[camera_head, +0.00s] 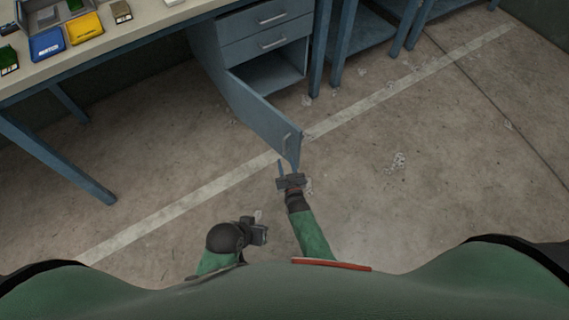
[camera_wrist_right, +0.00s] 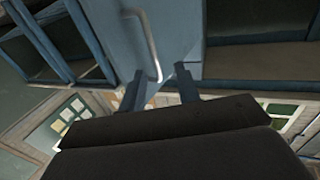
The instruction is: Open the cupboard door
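The blue-grey cupboard door (camera_head: 262,118) stands wide open, swung out from the cupboard (camera_head: 222,55) under the bench, and part of the inside shows. Its bar handle (camera_head: 287,140) is near the free edge; the handle also shows in the right wrist view (camera_wrist_right: 151,45). My right gripper (camera_head: 290,168) is at the door's lower free corner in the picture, fingers apart. In the right wrist view the open fingers (camera_wrist_right: 160,80) are close to the door and handle; I cannot tell whether they touch. My left gripper (camera_head: 257,233) is low, away from the door; its fingers are unclear.
A workbench (camera_head: 130,38) with blue and yellow trays stands at the upper left, its blue legs reaching the floor. Two closed drawers (camera_head: 268,28) sit above the cupboard opening. Blue shelving (camera_head: 365,40) is to the right. The concrete floor (camera_head: 430,180) is mostly clear.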

